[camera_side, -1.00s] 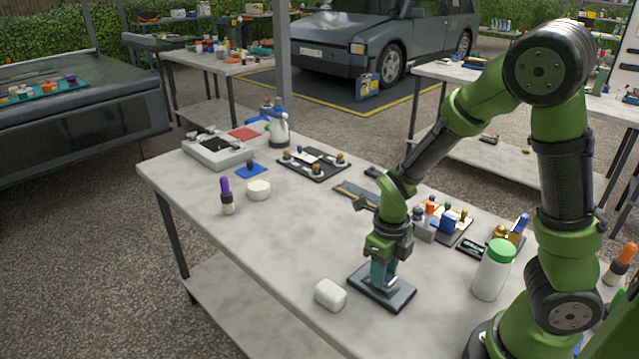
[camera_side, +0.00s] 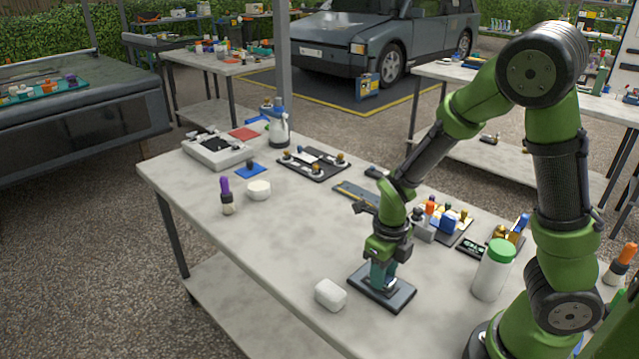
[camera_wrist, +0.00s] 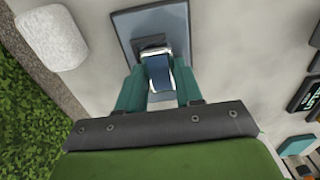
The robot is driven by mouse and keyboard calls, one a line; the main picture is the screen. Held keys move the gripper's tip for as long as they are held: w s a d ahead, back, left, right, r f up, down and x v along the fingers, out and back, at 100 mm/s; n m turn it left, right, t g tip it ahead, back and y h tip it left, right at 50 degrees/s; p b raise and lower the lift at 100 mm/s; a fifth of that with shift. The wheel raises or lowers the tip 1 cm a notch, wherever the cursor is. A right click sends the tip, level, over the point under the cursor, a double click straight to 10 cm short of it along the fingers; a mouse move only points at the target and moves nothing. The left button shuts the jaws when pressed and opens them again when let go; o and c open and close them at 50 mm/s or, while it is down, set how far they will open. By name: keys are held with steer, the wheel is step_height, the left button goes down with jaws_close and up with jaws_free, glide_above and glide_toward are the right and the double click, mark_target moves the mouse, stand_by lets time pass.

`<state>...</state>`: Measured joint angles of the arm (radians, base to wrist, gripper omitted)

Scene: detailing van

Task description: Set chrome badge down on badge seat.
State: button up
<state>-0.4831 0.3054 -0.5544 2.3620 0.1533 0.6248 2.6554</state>
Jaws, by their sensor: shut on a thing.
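The badge seat (camera_side: 399,301) is a dark, flat rectangular plate near the front of the table. In the wrist view the plate (camera_wrist: 125,30) lies ahead of my fingers, with a small dark raised part on it. My gripper (camera_side: 383,279) points down over the plate. Its teal fingers (camera_wrist: 159,84) are shut on the chrome badge (camera_wrist: 158,73), a small shiny piece with bluish reflections. The badge is low over the plate; I cannot tell whether it touches. In the side view the fingers mostly hide it.
A white rounded block (camera_side: 330,294) lies just left of the plate, also in the wrist view (camera_wrist: 50,30). A white bottle with a green cap (camera_side: 493,269) stands to the right. Small coloured items (camera_side: 440,220) stand behind.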

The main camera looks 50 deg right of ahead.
steer(key=o, duration=1.1)
steer(key=shift+r, duration=0.1)
step_height(320, 180, up, 17)
steer(key=shift+f, duration=0.15)
